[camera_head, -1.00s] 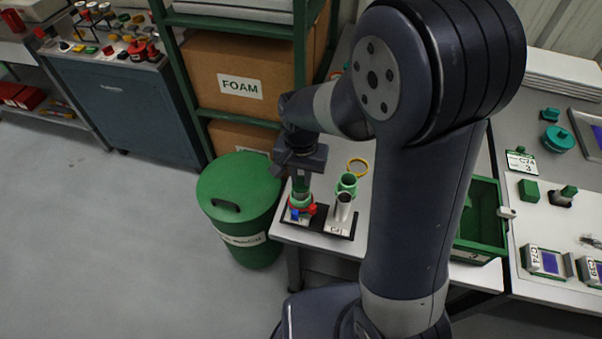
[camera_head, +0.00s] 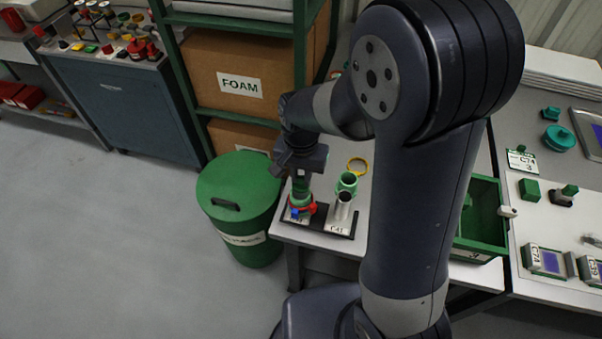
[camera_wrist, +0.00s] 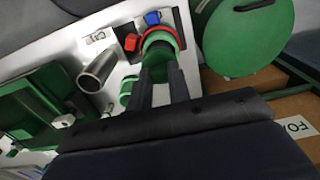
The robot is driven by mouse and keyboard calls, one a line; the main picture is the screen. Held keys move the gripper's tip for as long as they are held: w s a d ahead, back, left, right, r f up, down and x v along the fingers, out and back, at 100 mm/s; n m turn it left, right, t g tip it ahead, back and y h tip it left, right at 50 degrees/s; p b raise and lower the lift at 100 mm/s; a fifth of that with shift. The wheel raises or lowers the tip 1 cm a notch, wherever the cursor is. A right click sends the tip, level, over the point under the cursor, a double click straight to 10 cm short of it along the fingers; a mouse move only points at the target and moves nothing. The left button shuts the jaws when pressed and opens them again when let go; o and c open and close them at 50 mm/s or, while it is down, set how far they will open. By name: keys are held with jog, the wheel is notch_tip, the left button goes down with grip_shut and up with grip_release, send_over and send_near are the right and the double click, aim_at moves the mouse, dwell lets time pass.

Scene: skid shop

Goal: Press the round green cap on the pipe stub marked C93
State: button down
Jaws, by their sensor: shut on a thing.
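My gripper (camera_head: 300,184) points down over the left station of a dark stand at the table's left corner. It is shut on the round green cap (camera_wrist: 159,38), gripping its narrower green upper part between the fingers. The cap also shows below my gripper in the head view (camera_head: 300,200). It sits at the top of the left pipe stub, with a red collar (camera_wrist: 177,34) around it just below. The stub itself is mostly hidden, so I cannot tell how fully the cap is seated. The stub's label is too small to read.
A second, open grey pipe stub (camera_wrist: 98,69) stands beside it, with a green fitting (camera_head: 347,183) close behind. A yellow ring (camera_head: 358,166) lies on the table. A green lidded bin (camera_head: 238,190) stands at the left. A green crate (camera_head: 484,222) is to the right.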

jog(key=shift+f+b, duration=0.3)
jog(key=shift+f, duration=0.15)
dwell(0.6)
jog(key=c, duration=0.8)
grip_release()
jog(key=shift+c, duration=0.2)
jog(key=shift+r, duration=0.1)
jog(key=shift+r+p, duration=3.2)
jog(key=shift+r, duration=0.8)
jog(key=shift+c, duration=0.5)
grip_shut()
